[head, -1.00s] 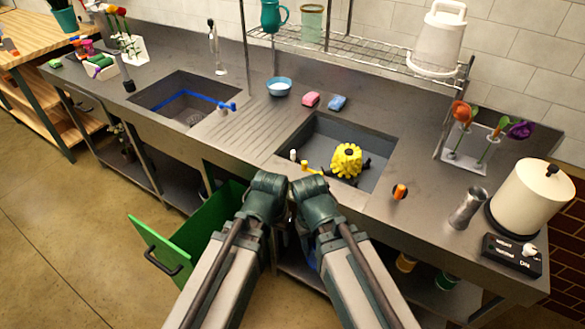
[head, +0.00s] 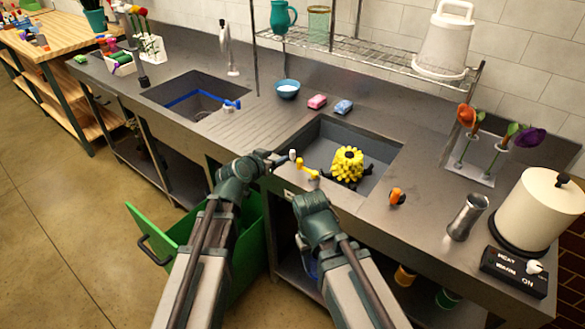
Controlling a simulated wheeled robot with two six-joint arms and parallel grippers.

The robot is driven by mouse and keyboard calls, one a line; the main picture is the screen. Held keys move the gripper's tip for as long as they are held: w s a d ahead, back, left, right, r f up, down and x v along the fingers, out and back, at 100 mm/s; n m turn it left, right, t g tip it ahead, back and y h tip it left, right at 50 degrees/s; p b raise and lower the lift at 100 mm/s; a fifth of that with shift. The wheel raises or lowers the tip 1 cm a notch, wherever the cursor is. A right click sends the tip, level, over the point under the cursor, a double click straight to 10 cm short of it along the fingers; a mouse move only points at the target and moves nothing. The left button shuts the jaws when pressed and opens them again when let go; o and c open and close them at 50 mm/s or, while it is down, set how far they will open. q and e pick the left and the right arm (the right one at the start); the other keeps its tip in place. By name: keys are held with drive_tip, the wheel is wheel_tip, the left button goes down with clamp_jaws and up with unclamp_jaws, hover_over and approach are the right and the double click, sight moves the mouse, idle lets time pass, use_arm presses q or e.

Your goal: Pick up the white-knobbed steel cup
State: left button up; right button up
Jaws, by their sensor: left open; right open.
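A small white knob (head: 292,154) shows at the near left edge of the right sink; the steel cup body under it is too small and too covered to make out. My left gripper (head: 284,158) is open, its tips right beside the white knob, with no visible hold on it. My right gripper (head: 315,184) is open near the sink's front rim, just below a small yellow fitting (head: 306,168); its fingers are mostly hidden by the wrist. A plain tall steel cup (head: 467,217) stands at the right of the counter, with no knob visible.
A spiky yellow object (head: 347,164) sits in the right sink (head: 372,148). An orange-knobbed piece (head: 397,196) lies on the counter.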

use_arm(q)
drive_tip(key=b, duration=0.3)
approach(292, 152)
drive_tip(key=w, duration=0.1)
drive_tip(key=w+d, duration=0.1)
drive_tip(key=w, duration=0.1)
drive_tip(key=shift+d+f, duration=0.25)
drive_tip(key=shift+w+d+f+b, duration=0.1)
drive_tip(key=shift+w+f+b, duration=0.15)
drive_tip(key=shift+f+b, duration=0.15)
drive_tip(key=b+x, duration=0.2)
drive_tip(key=x, duration=0.1)
drive_tip(key=shift+w+f, duration=0.15)
drive_tip(key=shift+f, duration=0.3)
drive_tip(key=shift+w+d+f, duration=0.15)
drive_tip(key=shift+w, duration=0.2)
clamp_jaws()
